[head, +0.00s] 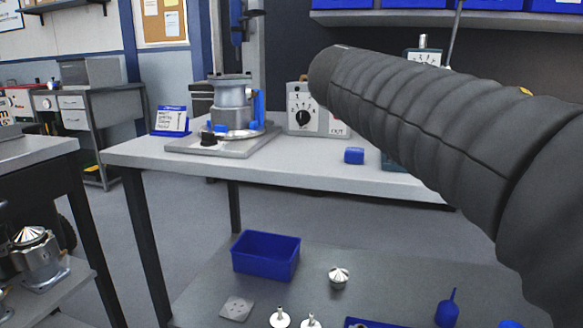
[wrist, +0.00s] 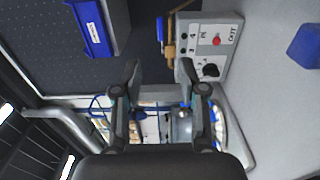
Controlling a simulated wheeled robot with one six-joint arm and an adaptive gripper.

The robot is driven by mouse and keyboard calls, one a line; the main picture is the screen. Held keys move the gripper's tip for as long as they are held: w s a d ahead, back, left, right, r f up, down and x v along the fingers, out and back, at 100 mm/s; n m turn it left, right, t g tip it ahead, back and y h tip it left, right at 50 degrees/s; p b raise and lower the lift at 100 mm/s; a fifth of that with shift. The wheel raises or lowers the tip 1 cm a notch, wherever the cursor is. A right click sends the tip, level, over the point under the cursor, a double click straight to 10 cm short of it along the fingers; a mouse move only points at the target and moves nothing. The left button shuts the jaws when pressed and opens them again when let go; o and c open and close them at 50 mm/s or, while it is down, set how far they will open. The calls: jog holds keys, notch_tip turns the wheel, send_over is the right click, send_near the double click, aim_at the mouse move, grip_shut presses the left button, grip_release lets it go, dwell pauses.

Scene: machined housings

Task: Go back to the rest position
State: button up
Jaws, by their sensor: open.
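My gripper (wrist: 158,75) shows in the wrist view with its two fingers apart and nothing between them. The wrist view is turned on its side. In the head view my dark ribbed arm reaches in from the right edge, and the gripper is hidden from sight. A grey control box with a dial (head: 303,118) stands on the workbench (head: 240,170); it also shows in the wrist view (wrist: 213,50), beyond the right finger. A small blue block (head: 354,155) lies on the bench; a blue object shows at the wrist view's right edge (wrist: 304,45).
A machined housing in a fixture (head: 232,105) stands on a plate on the bench, beside a blue-framed card (head: 171,121). Below are an empty blue bin (head: 266,256) and several metal parts (head: 339,277) on a lower shelf. Another housing (head: 38,258) sits at lower left. Open floor lies left of the bench.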

jog(key=s+d+f+m+g, duration=0.2)
jog(key=s+f, duration=0.2)
jog(key=f, duration=0.2)
jog(key=s+d+f+m+g, duration=0.2)
jog(key=s+d+f+m, duration=0.1)
jog(key=s+f, duration=0.1)
jog(key=s+d+f+m+g+p, duration=0.1)
jog(key=s+d+f+m+g, duration=0.1)
jog(key=s+f, duration=0.3)
jog(key=shift+d+f+m, duration=0.2)
jog(key=shift+f, duration=0.45)
jog(key=shift+d+f+m, duration=0.15)
jog(key=shift+f+m, duration=0.05)
jog(key=shift+f, duration=0.45)
jog(key=s+a+f+m+g+y, duration=0.1)
jog(key=s+f+m+g+y, duration=0.1)
jog(key=s+f, duration=0.7)
jog(key=s+a+f+m+g+y+p, duration=0.1)
jog(key=s+a+f+m+g+y, duration=0.1)
jog(key=s+f+m, duration=0.3)
jog(key=s+f+g, duration=0.1)
jog(key=s+f, duration=0.3)
jog(key=f, duration=0.2)
jog(key=shift+s+a+g+y, duration=0.2)
jog(key=shift+g+y, duration=0.1)
jog(key=shift+g, duration=0.1)
